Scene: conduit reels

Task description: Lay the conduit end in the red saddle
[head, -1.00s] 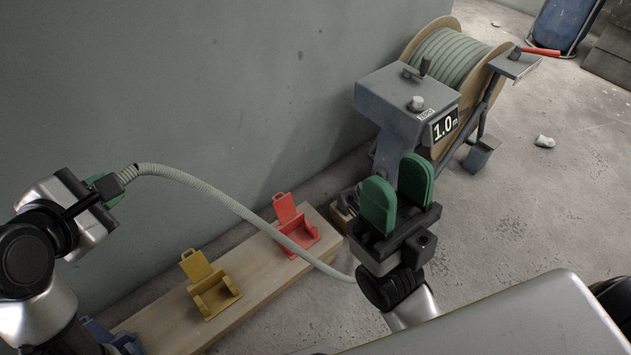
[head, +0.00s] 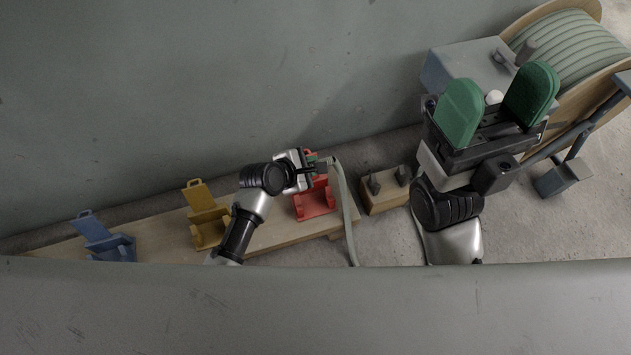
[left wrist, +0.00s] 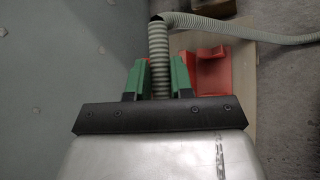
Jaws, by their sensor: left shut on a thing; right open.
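The grey-green ribbed conduit (head: 346,205) is held by my left gripper (head: 312,163). In the left wrist view, the conduit (left wrist: 158,50) lies between the two green pads of my left gripper (left wrist: 160,78) and bends off to the right beyond them. The red saddle (head: 315,204) is on the wooden plank, just below and partly behind my left gripper. In the left wrist view, the red saddle (left wrist: 214,76) shows right of the pads; contact with the conduit cannot be told. My right gripper (head: 510,105) is open and empty, with green pads apart, in front of the reel stand.
A yellow saddle (head: 208,226) and a blue saddle (head: 108,243) sit farther left on the plank (head: 275,236). A wooden block with dark fittings (head: 385,190) stands right of the plank. The conduit reel (head: 575,45) is at upper right. A wall (head: 230,90) rises close behind the plank.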

